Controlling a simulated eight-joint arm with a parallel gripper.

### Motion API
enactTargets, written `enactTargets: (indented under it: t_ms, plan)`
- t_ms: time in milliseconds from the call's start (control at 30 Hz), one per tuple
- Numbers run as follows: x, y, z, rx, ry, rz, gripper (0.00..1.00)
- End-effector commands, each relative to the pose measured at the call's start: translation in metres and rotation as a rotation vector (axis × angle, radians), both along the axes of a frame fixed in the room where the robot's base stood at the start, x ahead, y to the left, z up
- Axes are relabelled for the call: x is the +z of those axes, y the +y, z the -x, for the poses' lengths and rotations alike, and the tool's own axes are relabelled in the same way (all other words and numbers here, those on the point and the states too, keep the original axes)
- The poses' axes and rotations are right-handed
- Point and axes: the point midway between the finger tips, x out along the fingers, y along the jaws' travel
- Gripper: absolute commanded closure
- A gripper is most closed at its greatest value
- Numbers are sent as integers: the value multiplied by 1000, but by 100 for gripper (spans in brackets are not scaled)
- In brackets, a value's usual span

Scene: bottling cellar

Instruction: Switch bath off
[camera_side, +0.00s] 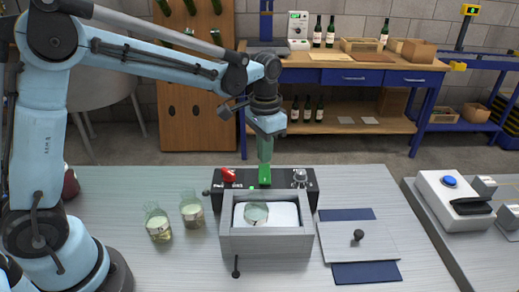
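The bath is a grey box (267,243) with an open top on the light table. A glass jar (257,213) stands in its pale inside. A black control panel (240,194) runs along its back edge. The panel carries a red knob (229,174) at the left, a lit green switch (264,175) near the middle and a grey knob (300,177) at the right. My gripper (265,157) points down just above and behind the green switch. Its fingers show as one narrow green shape, so any gap is hidden. I cannot tell whether it touches the switch.
Two glass jars (191,210) (158,225) stand left of the bath. A grey lid with a dark knob (358,240) lies to the right over blue strips. A white device with a blue button (448,189) is on the side table. A wooden workbench with bottles (340,75) stands behind.

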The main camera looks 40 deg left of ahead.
Motion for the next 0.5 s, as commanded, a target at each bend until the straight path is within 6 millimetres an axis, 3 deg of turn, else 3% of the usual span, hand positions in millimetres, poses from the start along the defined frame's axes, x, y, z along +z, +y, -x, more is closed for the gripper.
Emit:
enactTargets:
  t_ms: [500]
  plan:
    - [-5,0,0,0,0,0,100]
